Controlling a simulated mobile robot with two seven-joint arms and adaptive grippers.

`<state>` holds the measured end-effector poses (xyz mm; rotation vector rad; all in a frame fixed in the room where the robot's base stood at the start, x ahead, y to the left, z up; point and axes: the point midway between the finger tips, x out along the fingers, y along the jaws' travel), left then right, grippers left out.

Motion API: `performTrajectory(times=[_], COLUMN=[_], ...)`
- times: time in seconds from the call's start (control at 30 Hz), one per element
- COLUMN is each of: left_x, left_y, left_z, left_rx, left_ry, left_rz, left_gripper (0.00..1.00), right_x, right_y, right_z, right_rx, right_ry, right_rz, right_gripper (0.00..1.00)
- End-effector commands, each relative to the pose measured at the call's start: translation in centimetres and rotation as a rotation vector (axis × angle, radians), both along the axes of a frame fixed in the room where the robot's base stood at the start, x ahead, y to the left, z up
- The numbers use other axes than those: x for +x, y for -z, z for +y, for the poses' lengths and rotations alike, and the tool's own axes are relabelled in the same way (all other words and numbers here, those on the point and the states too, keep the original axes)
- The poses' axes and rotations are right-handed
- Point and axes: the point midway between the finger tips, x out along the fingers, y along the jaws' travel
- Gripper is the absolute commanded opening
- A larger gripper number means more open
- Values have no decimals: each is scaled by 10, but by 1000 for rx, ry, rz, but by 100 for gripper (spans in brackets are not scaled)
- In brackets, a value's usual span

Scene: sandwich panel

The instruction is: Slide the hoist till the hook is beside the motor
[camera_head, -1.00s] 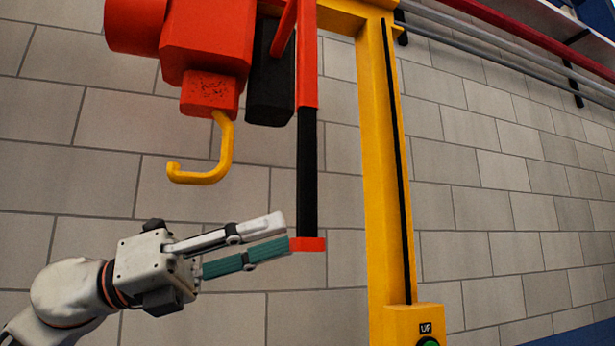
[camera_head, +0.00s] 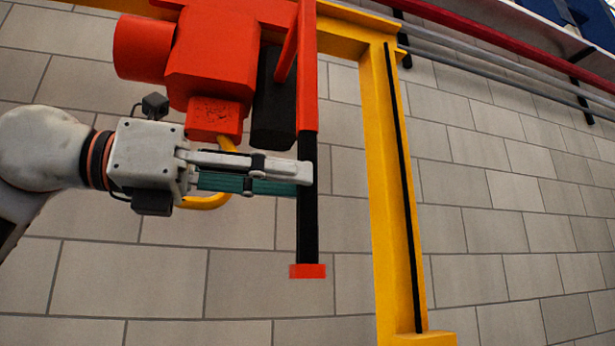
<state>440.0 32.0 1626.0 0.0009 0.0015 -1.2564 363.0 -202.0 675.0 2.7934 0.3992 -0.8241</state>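The red hoist body (camera_head: 212,60) hangs from the yellow beam at the top, with a yellow hook (camera_head: 205,203) below it, partly hidden by my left gripper. A vertical bar (camera_head: 307,228), red above and black below with a red foot, hangs at the hoist's right side. My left gripper (camera_head: 302,181) comes in level from the left at the bar's black part. Its white finger crosses in front of the bar; its teal finger reaches the bar's left edge and seems to pass behind. Whether they grip the bar cannot be told. I cannot make out a separate motor. My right gripper is out of view.
A yellow post (camera_head: 386,200) with a black strip stands right of the bar. Grey pipes (camera_head: 480,62) and a red rail (camera_head: 500,38) run along the upper right wall. The grey block wall (camera_head: 500,220) is clear of objects below them.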

Motion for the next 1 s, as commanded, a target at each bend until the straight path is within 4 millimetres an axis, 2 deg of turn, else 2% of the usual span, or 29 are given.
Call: performTrajectory(times=[0.1, 0.23, 0.57, 0.6, 0.7, 0.73, 1.0], left_x=[5, 9, 11, 11, 11, 11, 10], left_y=[-1, -1, 0, 0, 0, 0, 0], left_z=[-17, -28, -32, -32, -32, -32, -30], left_rx=[0, -1, -2, -2, -2, -2, -2], left_ry=[3, 2, 0, 0, 0, 0, 0], left_rz=[1, 2, 2, 2, 2, 2, 3], left_gripper=[32, 32, 32, 29, 3, 0, 0], right_x=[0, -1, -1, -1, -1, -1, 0], right_y=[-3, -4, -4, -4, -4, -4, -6], right_z=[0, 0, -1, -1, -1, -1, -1], right_rx=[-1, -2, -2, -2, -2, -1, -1], right_ry=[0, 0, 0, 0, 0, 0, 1], right_rz=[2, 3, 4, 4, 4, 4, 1], right_gripper=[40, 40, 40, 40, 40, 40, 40])
